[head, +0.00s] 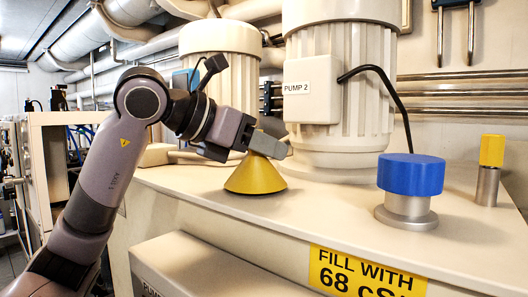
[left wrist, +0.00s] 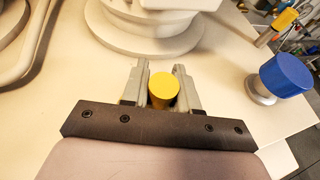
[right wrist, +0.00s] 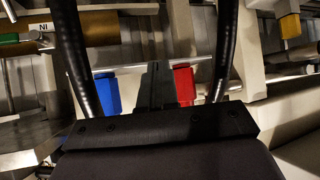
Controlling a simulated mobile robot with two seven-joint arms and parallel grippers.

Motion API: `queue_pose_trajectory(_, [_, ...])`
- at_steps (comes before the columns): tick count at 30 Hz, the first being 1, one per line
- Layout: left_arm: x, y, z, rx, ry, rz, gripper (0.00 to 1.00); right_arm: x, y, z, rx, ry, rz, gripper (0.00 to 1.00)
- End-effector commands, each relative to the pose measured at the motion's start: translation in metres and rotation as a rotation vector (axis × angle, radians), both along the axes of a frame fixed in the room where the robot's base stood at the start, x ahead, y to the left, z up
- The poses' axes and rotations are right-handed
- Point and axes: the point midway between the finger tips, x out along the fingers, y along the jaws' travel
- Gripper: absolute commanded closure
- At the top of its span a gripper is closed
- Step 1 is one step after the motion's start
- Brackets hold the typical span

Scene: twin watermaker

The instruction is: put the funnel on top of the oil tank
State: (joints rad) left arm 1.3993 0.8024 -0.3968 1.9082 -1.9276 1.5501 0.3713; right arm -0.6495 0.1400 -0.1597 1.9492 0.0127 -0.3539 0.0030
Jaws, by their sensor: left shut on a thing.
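The yellow funnel (head: 255,178) is at the left part of the cream oil tank's top (head: 325,212), wide end down. It looks upright and at or very near the surface; I cannot tell if it touches. My left gripper (head: 272,146) is shut on its narrow upper part. In the left wrist view the funnel's round yellow end (left wrist: 163,88) sits between the two fingers (left wrist: 163,80). A blue cap (head: 411,174) covers a metal filler neck (head: 405,212) on the tank's right. My right gripper (right wrist: 160,75) looks shut and empty, seen only in its own wrist view.
Pump 2 (head: 335,100) and another ribbed pump housing (head: 222,60) stand behind the funnel. A yellow-topped metal post (head: 491,152) stands at the far right. A yellow fill label (head: 367,272) is on the tank's front. The surface between funnel and blue cap is clear.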

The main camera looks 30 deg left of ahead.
Motion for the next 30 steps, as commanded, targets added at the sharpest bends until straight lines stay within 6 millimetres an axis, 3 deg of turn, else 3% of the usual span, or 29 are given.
queue_pose_trajectory(14, [-0.0002, 0.0002, -0.0097, -0.001, -0.002, 0.001, 1.0, -0.0001, -0.0001, -0.0051, 0.0, 0.0, 0.0, 1.0])
queue_pose_trajectory(15, [-0.0001, 0.0002, -0.008, -0.001, -0.002, 0.001, 0.58, -0.0003, -0.0002, -0.0036, 0.0, 0.001, 0.0, 1.0])
queue_pose_trajectory(16, [-0.0002, 0.0001, -0.0079, -0.001, -0.002, 0.001, 0.48, -0.0003, -0.0002, -0.0034, 0.0, 0.001, 0.0, 1.0])
queue_pose_trajectory(28, [-0.0002, -0.0001, -0.0022, -0.001, -0.002, 0.0, 0.45, -0.0003, -0.0003, 0.0014, 0.0, 0.001, 0.0, 1.0])
queue_pose_trajectory(30, [-0.0077, 0.0047, -0.0007, -0.001, -0.005, 0.004, 0.45, 0.0001, -0.0001, -0.0024, 0.0, -0.001, 0.0, 1.0])
